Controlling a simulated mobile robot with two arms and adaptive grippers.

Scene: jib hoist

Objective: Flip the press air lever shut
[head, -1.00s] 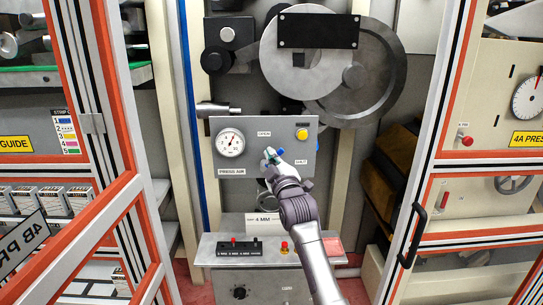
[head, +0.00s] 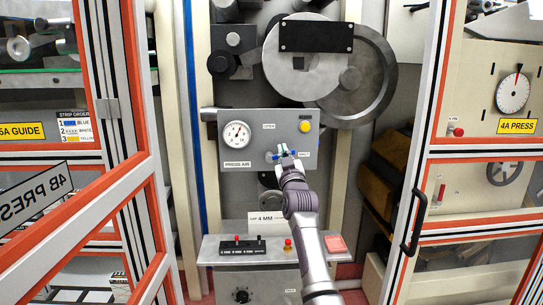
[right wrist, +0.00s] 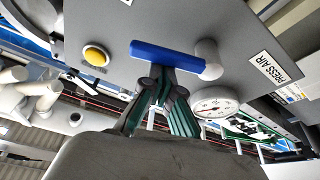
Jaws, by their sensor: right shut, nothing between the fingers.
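The press air lever (head: 285,154) is a blue bar on the grey panel (head: 245,158). In the right wrist view the blue lever (right wrist: 165,57) runs straight out from a grey round hub (right wrist: 208,60), away from the gauge side. In the head view it lies about level, its free end toward the SHUT label (head: 305,154). My right gripper (head: 286,160) is at the lever. In the right wrist view its dark green fingers (right wrist: 160,85) are shut and empty, their tips against or very near the bar. Contact is hard to tell. My left gripper is out of view.
The panel carries a pressure gauge (head: 236,134) and a yellow button (head: 305,126). Large grey wheels (head: 345,75) stand above. A switch console (head: 240,250) is below. Orange-edged frames flank the opening, with a black door handle (head: 413,222) at right.

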